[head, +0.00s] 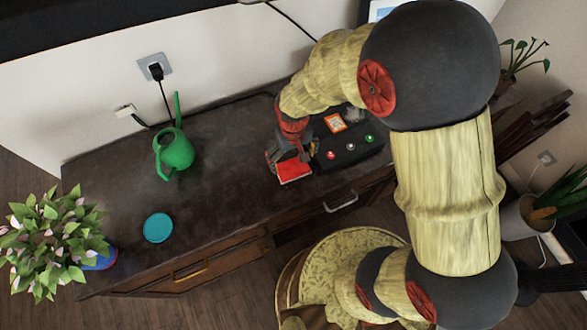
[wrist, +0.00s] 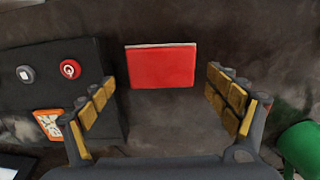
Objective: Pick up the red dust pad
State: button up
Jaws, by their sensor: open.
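The red dust pad (head: 294,171) is a flat red rectangle lying on the dark tabletop, near its front edge. In the wrist view the pad (wrist: 161,66) lies ahead, centred between my two fingers, with a pale strip along its top edge. My gripper (wrist: 166,100) is open and empty, with yellow ribbed finger pads on both sides. In the head view my gripper (head: 291,156) is just behind and above the pad, hiding part of it. I cannot tell the exact height between the fingers and the pad.
A black box (head: 348,146) with several coloured buttons and an orange-framed card stands close beside the pad; it also fills the wrist view's left (wrist: 50,92). A green watering can (head: 175,152) and a turquoise disc (head: 158,228) sit farther left. The tabletop between them is clear.

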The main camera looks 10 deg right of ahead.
aim_at(293, 167)
notch_tip(293, 167, down, 4)
jog(key=shift+a+r+b, duration=0.1)
jog(key=shift+b, duration=0.55)
jog(key=shift+c, duration=1.4)
jog(key=c, duration=0.6)
